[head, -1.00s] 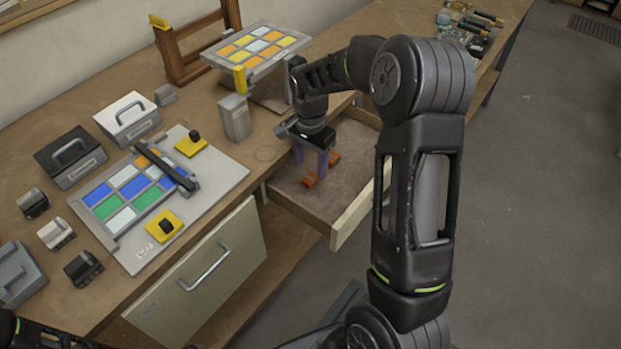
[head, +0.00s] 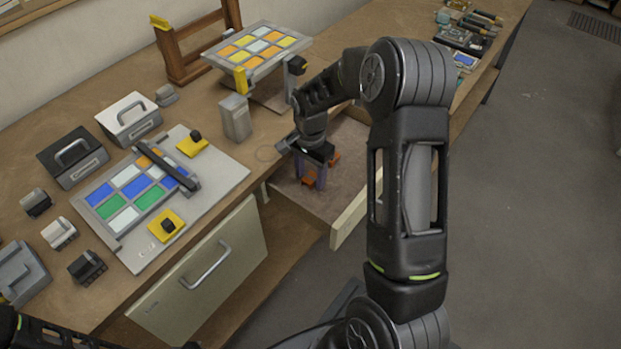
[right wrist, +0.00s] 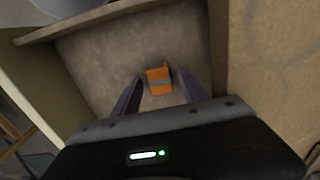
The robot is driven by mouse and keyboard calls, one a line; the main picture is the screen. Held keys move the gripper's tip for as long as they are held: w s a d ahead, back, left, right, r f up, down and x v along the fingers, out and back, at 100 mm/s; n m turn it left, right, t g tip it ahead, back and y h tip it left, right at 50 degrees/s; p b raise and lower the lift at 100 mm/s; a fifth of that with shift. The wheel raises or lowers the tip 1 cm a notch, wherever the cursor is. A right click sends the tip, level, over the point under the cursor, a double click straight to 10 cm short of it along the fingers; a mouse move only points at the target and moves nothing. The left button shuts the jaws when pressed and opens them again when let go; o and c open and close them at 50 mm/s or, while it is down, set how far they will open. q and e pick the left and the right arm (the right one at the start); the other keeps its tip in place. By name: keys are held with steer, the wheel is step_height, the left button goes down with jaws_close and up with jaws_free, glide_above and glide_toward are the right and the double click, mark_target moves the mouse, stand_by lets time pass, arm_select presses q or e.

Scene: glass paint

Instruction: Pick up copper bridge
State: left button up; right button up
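The copper bridge (head: 309,181) is an orange piece lying in the open drawer; the gripper partly hides it in the head view. In the right wrist view the copper bridge (right wrist: 159,74) shows as an orange block with a grey band across it, beyond and between the fingertips. My right gripper (head: 312,178) points down into the drawer with its two purple-grey fingers apart. The fingers (right wrist: 160,84) look empty, one on each side of the bridge. Whether they touch it cannot be told. My left gripper is out of view.
The drawer (head: 350,219) has low walls close around the gripper. A grey block (head: 236,118) stands on the bench beside it. A board with coloured glass panes (head: 225,190) lies at left, and a tilted pane rack (head: 235,56) stands behind.

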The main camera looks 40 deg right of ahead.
mark_target(311, 178)
jaws_close()
stand_by(0.3)
steer(key=shift+r, duration=0.1)
step_height(311, 178, up, 10)
steer(key=b, duration=0.1)
steer(key=shift+b, duration=0.3)
stand_by(0.8)
step_height(311, 178, up, 3)
steer(key=shift+f+p, duration=0.1)
steer(key=shift+p, duration=1.1)
